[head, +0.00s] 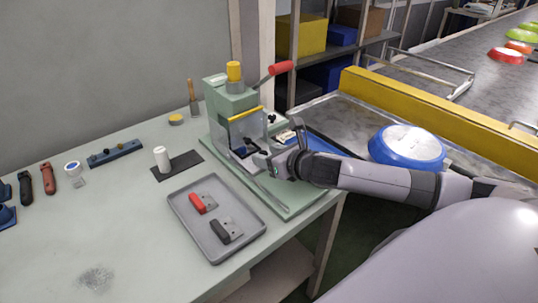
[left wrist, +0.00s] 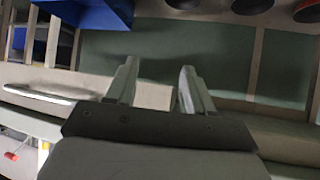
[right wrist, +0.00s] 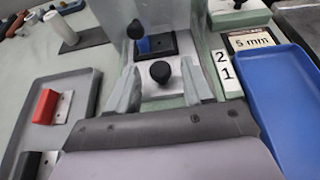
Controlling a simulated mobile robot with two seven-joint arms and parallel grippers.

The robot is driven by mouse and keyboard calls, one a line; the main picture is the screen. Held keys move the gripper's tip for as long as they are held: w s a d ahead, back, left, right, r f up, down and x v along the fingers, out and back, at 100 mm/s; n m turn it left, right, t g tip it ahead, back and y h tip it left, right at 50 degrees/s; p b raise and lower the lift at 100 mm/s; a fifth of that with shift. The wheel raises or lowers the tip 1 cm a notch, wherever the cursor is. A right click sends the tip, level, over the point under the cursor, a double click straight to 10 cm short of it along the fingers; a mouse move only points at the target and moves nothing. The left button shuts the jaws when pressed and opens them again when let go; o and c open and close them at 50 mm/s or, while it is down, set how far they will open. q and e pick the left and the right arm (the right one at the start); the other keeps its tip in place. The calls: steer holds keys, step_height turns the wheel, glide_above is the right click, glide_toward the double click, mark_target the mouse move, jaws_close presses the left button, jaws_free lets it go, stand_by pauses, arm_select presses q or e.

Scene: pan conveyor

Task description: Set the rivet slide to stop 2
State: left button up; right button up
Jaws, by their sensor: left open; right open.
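The green rivet press (head: 236,110) stands on the bench with a yellow cap and a red-handled lever. In the right wrist view, a light slide plate with a round black knob (right wrist: 160,71) lies at its base. White labels 2 and 1 (right wrist: 223,63) are to the right; the knob appears nearer the level of 1, though its exact stop is unclear. My right gripper (right wrist: 160,82) is open, its fingers on either side of the knob with visible gaps. In the head view, my right gripper (head: 272,165) is at the press's front right. My left gripper (left wrist: 155,90) is open and empty.
A grey tray (head: 190,222) with red and black pieces lies in front of the press. A clear guard (head: 247,130) hangs on it. A second black knob (right wrist: 136,30) stands behind. A blue tray (right wrist: 275,110) and 5 mm sign (right wrist: 250,40) are at right.

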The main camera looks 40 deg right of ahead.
mark_target(260, 152)
jaws_close()
steer(key=shift+w+r, duration=0.15)
steer(key=shift+w, duration=0.15)
steer(key=shift+w+a+p, duration=0.1)
steer(key=shift+w+p, duration=0.8)
steer(key=shift+w, duration=0.4)
steer(key=shift+c, duration=2)
jaws_free()
steer(key=o, duration=0.4)
steer(key=shift+w, duration=0.15)
